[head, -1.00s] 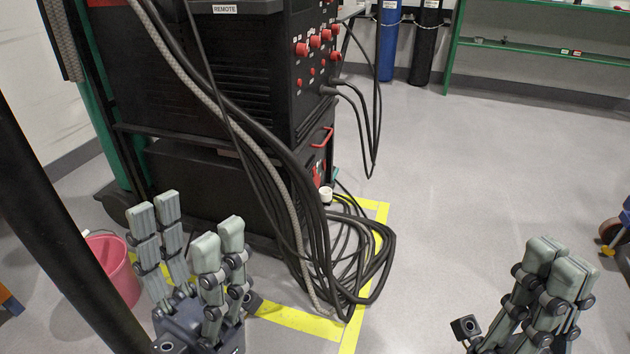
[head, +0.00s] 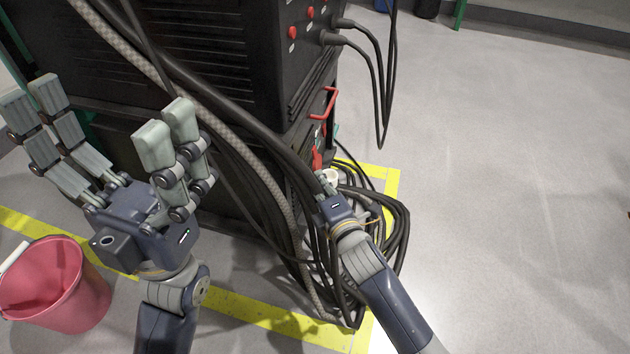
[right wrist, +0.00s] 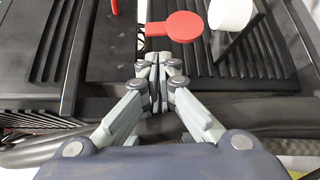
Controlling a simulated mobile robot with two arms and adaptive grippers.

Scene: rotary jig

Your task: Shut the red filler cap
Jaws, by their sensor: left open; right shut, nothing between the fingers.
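The red filler cap (right wrist: 184,26) shows in the right wrist view as a flat round disc with a short tab. It stands open beside the white filler neck (right wrist: 232,13), not over it. In the head view the cap (head: 317,160) is a small red patch low on the black machine, with the white neck (head: 331,174) just below it. My right gripper (right wrist: 156,62) is shut and empty, its fingertips just short of the cap; in the head view it (head: 325,184) partly hides the neck. My left gripper (head: 97,120) is open and empty before the machine's left part.
Thick black cables and a braided hose (head: 215,115) hang down the machine (head: 240,60) and coil on the floor around my right wrist. A red handle (head: 329,103) sticks out above the cap. A pink bucket (head: 55,290) stands at lower left. The floor at right is clear.

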